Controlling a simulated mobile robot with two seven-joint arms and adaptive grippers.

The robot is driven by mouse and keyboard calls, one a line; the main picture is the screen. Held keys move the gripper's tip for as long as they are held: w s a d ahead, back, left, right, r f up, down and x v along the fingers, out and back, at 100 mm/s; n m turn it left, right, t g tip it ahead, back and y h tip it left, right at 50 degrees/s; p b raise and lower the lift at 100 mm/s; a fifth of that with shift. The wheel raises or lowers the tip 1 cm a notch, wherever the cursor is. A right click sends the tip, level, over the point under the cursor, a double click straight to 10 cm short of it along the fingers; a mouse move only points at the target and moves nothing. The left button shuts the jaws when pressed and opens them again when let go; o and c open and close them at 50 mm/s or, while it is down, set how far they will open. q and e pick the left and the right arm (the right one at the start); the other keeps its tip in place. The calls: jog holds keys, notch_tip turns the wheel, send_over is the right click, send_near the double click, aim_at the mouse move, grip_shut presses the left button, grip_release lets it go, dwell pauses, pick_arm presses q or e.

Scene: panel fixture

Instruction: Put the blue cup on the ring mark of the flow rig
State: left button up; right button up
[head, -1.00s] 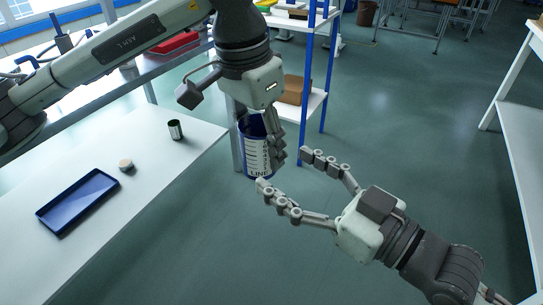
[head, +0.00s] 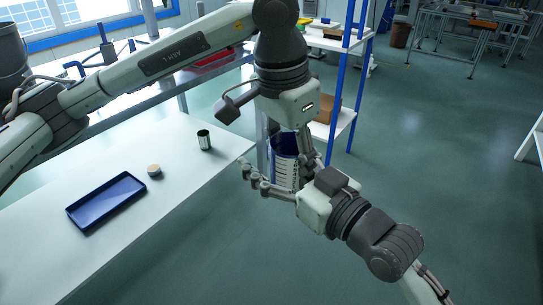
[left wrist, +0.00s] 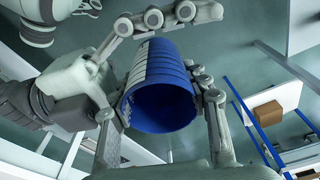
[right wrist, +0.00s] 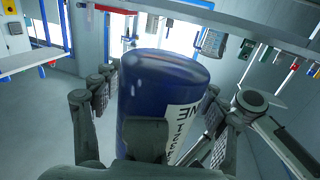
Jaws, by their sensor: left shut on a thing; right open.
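The blue cup (head: 285,168) has a white printed label and hangs in the air beyond the white table's edge. My left gripper (head: 292,172), on the arm reaching down from above, is shut on it near its open end. In the left wrist view the cup's hollow blue inside (left wrist: 163,106) shows between the left fingers (left wrist: 165,125). My right gripper (head: 268,160) is open with its fingers around the cup. In the right wrist view the cup's closed blue end (right wrist: 165,70) stands between the right fingers (right wrist: 155,100). I cannot identify the flow rig or its ring mark.
A blue-posted shelf (head: 358,90) with a cardboard box (head: 327,108) stands behind the cup.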

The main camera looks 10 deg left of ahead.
jog(key=shift+c, duration=0.4)
jog(key=c, duration=1.3)
pick_arm(q)
jog(key=o, duration=0.6)
pick_arm(e)
jog(key=shift+s, duration=0.1)
jog(key=shift+c, duration=0.3)
pick_arm(q)
jog(key=o, duration=0.3)
pick_arm(e)
grip_shut()
pick_arm(q)
jog(key=shift+w, duration=0.1)
jog(key=shift+r, duration=0.1)
